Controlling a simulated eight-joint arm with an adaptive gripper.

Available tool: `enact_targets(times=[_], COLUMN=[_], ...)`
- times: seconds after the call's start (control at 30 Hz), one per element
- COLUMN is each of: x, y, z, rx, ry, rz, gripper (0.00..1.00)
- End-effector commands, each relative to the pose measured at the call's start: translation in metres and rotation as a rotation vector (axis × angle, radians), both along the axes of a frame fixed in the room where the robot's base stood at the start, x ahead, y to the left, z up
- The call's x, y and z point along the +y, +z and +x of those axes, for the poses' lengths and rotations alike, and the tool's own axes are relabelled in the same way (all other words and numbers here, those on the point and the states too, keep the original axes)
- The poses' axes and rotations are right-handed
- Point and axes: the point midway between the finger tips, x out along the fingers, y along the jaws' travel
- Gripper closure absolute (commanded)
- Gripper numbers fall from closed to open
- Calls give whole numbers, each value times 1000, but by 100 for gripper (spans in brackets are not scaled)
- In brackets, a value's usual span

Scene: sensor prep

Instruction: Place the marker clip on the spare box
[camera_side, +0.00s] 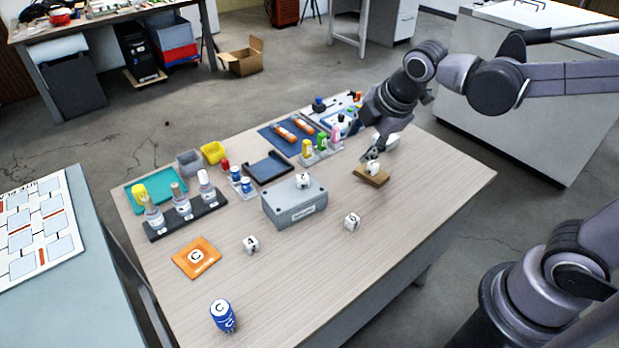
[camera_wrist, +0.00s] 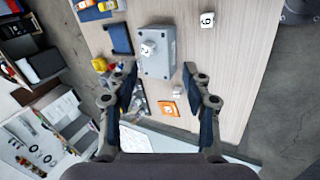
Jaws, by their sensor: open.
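No thing is clearly readable as the marker clip; small white marked cubes are the nearest candidates, but I cannot tell. One cube (camera_side: 303,181) sits on a grey lidded box (camera_side: 296,207), whose front label is too small to read; it may be the spare box. In the wrist view this cube (camera_wrist: 148,48) and box (camera_wrist: 157,68) lie ahead, beyond the fingertips. My gripper (camera_side: 374,153) is at the table's far right, close above a white cube (camera_side: 373,168) on a brown pad (camera_side: 370,177). In the wrist view my gripper (camera_wrist: 159,82) is open, with nothing held between its fingers.
Two more cubes (camera_side: 252,244) (camera_side: 352,221) stand on the bare wood. An orange pad (camera_side: 181,264) and blue can (camera_side: 222,316) are at the near left. A bottle rack (camera_side: 164,231), cups and trays fill the back left. The front right of the table (camera_side: 415,215) is free.

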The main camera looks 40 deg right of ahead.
Motion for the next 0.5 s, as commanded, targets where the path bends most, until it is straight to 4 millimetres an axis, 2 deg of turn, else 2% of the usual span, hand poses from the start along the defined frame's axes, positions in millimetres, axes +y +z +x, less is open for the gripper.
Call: enact_targets(times=[0.03, 0.3, 0.5], x=[-5, -23, -29], y=[1, -1, -9], z=[-12, -61, -84], rx=[-18, -105, -142], ry=[-106, -708, -1034], rz=[61, 441, 666], gripper=[51, 51, 51])
